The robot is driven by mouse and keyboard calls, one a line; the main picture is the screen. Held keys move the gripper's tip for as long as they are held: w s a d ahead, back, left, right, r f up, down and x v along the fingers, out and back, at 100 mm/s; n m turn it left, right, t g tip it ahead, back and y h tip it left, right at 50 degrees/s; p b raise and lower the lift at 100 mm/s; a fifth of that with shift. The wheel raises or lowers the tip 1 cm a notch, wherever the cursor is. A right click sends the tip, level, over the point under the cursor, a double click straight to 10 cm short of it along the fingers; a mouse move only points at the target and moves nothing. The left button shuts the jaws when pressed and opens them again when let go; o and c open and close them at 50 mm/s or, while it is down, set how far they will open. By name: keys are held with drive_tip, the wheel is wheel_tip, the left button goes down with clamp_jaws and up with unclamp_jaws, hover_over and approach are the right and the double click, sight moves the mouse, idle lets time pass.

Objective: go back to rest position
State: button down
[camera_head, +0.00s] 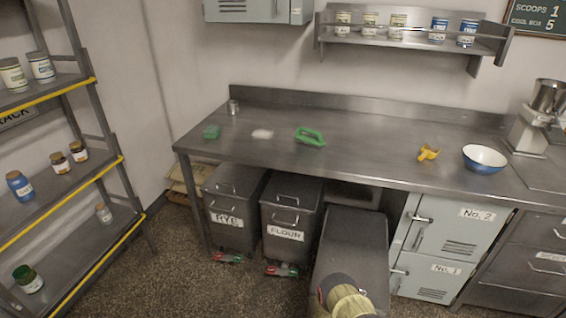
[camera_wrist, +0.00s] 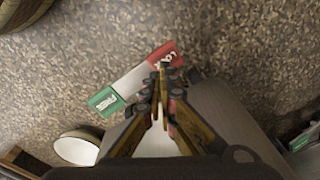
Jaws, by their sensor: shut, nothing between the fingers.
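My gripper (camera_wrist: 160,72) shows in the wrist view with its two fingers together and nothing between them. It points down over the speckled floor. A red, white and green piece with lettering (camera_wrist: 132,82) lies beyond the fingertips, partly covered by them; I cannot tell from this view how far below it is. In the head view I cannot make out my gripper's fingers.
A steel counter (camera_head: 370,160) holds a green tray (camera_head: 310,137), yellow scoop (camera_head: 428,153) and blue-white bowl (camera_head: 485,158). RYE (camera_head: 228,205) and FLOUR (camera_head: 290,215) bins stand below. Red-green pieces (camera_head: 282,270) lie on the floor. A rack (camera_head: 75,240) stands left; floor beside it is clear.

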drive_tip(key=s+a+n+g+y, duration=0.1)
drive_tip(key=s+a+g, duration=0.15)
drive_tip(key=s, duration=0.55)
drive_tip(key=w+a+r+n+g+y, duration=0.1)
drive_tip(key=a+r+n, duration=0.15)
drive_tip(key=r, duration=1.85)
drive_tip(key=w+a+r+n+g+y, duration=0.1)
drive_tip(key=r+n, duration=0.2)
drive_tip(key=r, duration=1.9)
drive_tip(key=s+d+r+n+t+p, duration=0.1)
drive_tip(key=s+r, duration=0.4)
drive_tip(key=r, duration=1)
drive_tip(key=s+d+r+n+t+h+p, duration=0.1)
drive_tip(key=s+d+r+t, duration=0.3)
drive_tip(key=r, duration=1.1)
drive_tip(key=s+d+r+n+t+h+p, duration=0.1)
drive_tip(key=s+r+t, duration=0.3)
drive_tip(key=r, duration=1.1)
drive_tip(key=shift+s+d, duration=0.85)
drive_tip(key=shift+s, duration=0.15)
drive_tip(key=c, duration=2.6)
unclamp_jaws()
